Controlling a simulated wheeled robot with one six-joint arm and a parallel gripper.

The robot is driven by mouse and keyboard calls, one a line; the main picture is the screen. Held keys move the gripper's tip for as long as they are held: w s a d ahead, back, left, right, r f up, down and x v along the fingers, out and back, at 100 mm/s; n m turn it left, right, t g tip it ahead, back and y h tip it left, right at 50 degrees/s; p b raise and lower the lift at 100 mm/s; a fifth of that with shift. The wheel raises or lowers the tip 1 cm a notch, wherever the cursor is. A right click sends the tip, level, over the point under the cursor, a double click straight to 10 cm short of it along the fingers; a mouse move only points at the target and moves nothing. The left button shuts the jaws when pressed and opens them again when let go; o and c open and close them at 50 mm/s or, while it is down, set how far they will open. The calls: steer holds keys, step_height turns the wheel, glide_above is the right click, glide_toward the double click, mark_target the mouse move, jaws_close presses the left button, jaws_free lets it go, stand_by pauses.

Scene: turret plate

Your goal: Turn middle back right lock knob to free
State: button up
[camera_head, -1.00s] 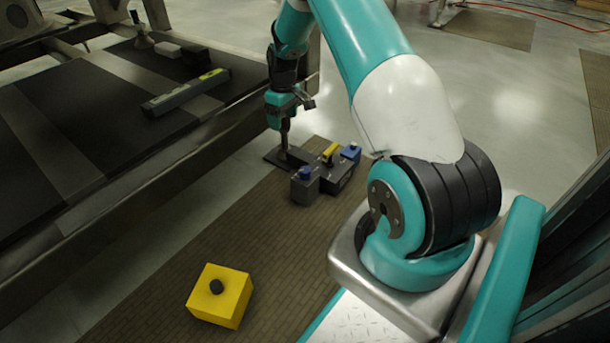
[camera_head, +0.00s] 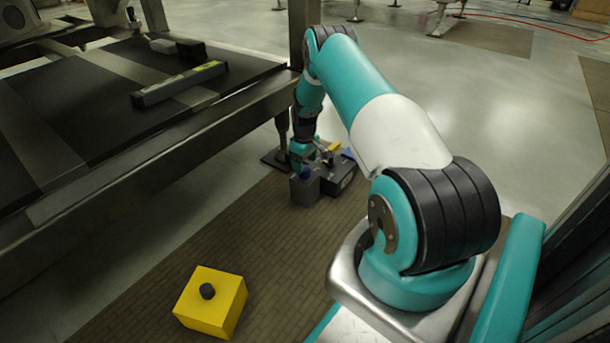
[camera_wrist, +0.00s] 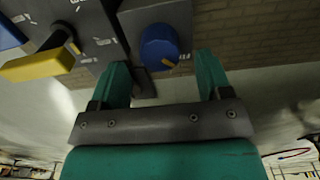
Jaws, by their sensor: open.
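A blue lock knob (camera_wrist: 159,46) with an orange mark sits on a grey block (camera_wrist: 150,14) in the wrist view, between and just beyond my open fingers. My gripper (camera_wrist: 163,80) is open, with a green finger on each side and nothing in its grip. In the head view my gripper (camera_head: 304,160) is down at the grey lock unit (camera_head: 306,190) beside the table leg, and my arm partly hides the unit. A yellow handle (camera_wrist: 38,65) and the edge of another blue knob (camera_wrist: 8,34) show at the left in the wrist view.
A dark table (camera_head: 100,120) with a long grey bar (camera_head: 180,85) on it stands at the left. A yellow box with a black button (camera_head: 212,302) sits on the brown mat (camera_head: 130,290) at the front. Open floor lies to the right.

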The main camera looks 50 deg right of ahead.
mark_target(305, 168)
step_height(305, 168, down, 3)
steer(key=shift+f+b, duration=0.15)
steer(key=shift+b, duration=0.45)
steer(key=c, duration=0.9)
steer(key=shift+c, duration=0.2)
